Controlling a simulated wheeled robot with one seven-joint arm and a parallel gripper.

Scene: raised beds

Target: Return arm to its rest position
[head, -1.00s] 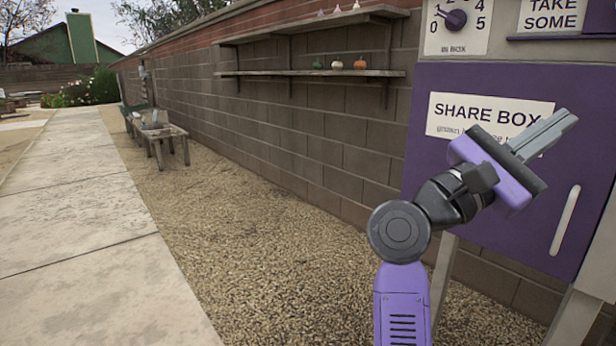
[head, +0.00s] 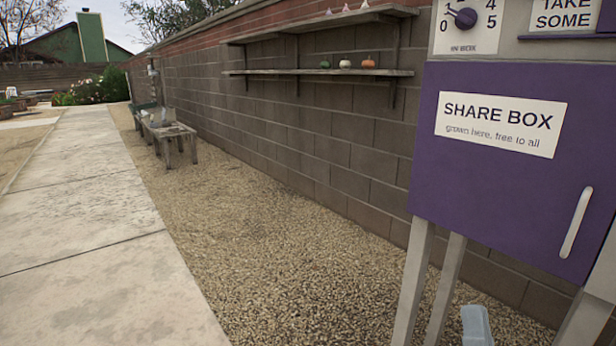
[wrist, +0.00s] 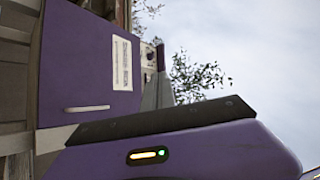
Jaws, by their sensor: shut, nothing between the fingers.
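My gripper (wrist: 158,90) shows in the wrist view, its grey fingers shut together with nothing between them. In the head view the arm is out of sight, except perhaps for a pale grey piece (head: 476,326) at the bottom edge, which may be my fingertips. The purple share box (head: 500,170) stands at the right on pale legs, its door closed, with a light vertical handle. The box also shows turned sideways in the wrist view (wrist: 75,65), apart from the fingers.
A dial panel (head: 466,22) sits above the box door, its purple knob pointing between numbers. A block wall (head: 300,125) carries shelves (head: 320,72) with small pumpkins. Gravel (head: 250,240) and a concrete path (head: 90,220) are clear. A low wooden table (head: 170,132) stands farther back.

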